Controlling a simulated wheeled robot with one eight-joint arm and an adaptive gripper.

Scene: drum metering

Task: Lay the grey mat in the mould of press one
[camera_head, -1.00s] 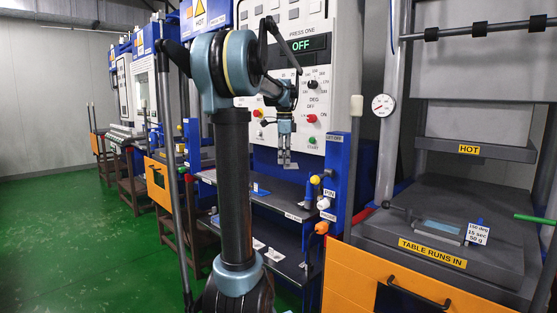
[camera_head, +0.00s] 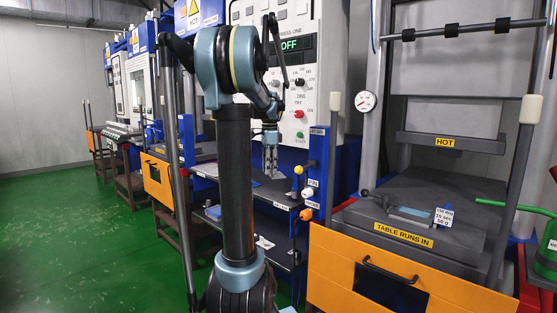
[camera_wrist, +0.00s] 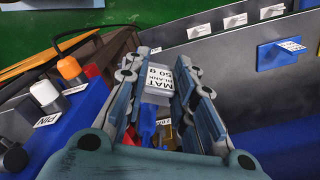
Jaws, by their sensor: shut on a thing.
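My gripper (camera_head: 270,158) hangs fingers-down in front of the press one panel, over the shelves at its foot. In the wrist view, my gripper (camera_wrist: 164,62) is shut on a small grey piece, the mat (camera_wrist: 152,98), with a white label reading "MAT BLANK 50 g". Its far part is hidden by the fingers. The mould (camera_head: 411,214) is a flat plate with a pale blue-grey recess on the dark press table at the right. It lies well to the right of my gripper and apart from it.
An orange front (camera_head: 345,268) with a dark handle stands below the press table. A white card (camera_head: 444,217) stands beside the mould. The hot upper plate (camera_head: 452,143) hangs above, with open room between. A blue post (camera_head: 312,180) with knobs stands right of my gripper.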

